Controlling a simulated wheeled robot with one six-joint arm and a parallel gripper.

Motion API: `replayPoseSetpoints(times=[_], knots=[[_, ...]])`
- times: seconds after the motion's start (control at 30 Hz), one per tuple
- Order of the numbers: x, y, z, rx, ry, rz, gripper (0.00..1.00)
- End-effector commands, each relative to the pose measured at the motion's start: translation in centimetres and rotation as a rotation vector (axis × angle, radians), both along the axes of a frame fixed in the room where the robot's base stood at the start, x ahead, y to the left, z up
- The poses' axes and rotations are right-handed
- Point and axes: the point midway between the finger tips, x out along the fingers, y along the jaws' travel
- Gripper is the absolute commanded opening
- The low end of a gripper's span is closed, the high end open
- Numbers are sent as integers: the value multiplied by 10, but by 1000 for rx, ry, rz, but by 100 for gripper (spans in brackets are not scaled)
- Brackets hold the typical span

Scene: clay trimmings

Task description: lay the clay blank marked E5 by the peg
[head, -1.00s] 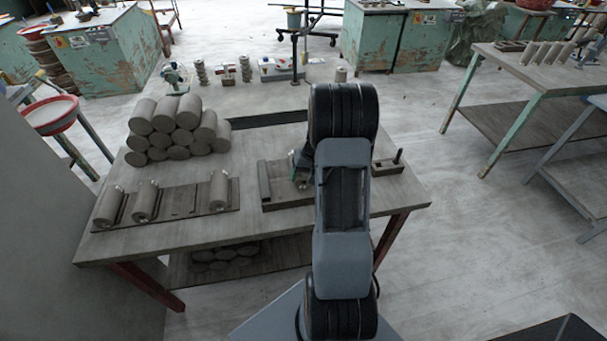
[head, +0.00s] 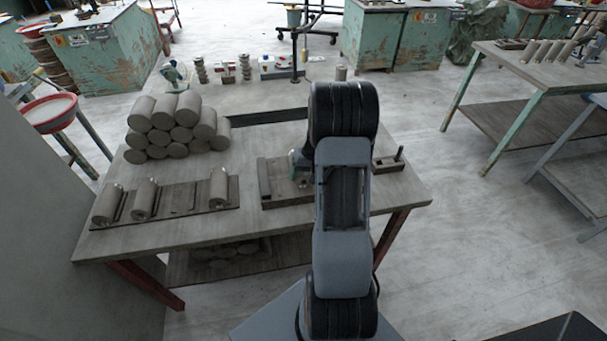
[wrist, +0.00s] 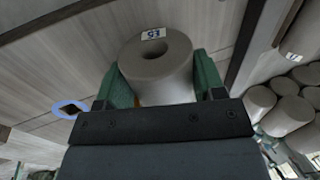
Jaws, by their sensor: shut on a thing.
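The clay blank marked E5 (wrist: 157,62) is a grey cylinder with a hole in its end and a white label, which appears upside down in the wrist view. My gripper (wrist: 166,82) is shut on it, with one green finger on each side. In the head view my own arm hides most of the gripper and the blank. The peg (head: 399,153) stands upright on a small dark block to the right of my arm, near the table's right edge.
A rack (head: 178,200) with several slots holds three blanks at the table's left front. Behind it is a stack of clay cylinders (head: 172,128). A dark fixture (head: 266,183) lies left of my arm.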

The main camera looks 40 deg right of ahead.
Motion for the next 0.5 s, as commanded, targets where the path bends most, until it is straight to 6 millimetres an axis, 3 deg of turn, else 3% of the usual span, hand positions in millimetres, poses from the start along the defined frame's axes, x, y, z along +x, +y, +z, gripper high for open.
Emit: replayPoseSetpoints(times=[0.43,0.47,0.5], knots=[[0,0,-3,0,0,-1,20],[0,0,-3,0,0,-1,65],[0,0,-3,1,1,-1,69]])
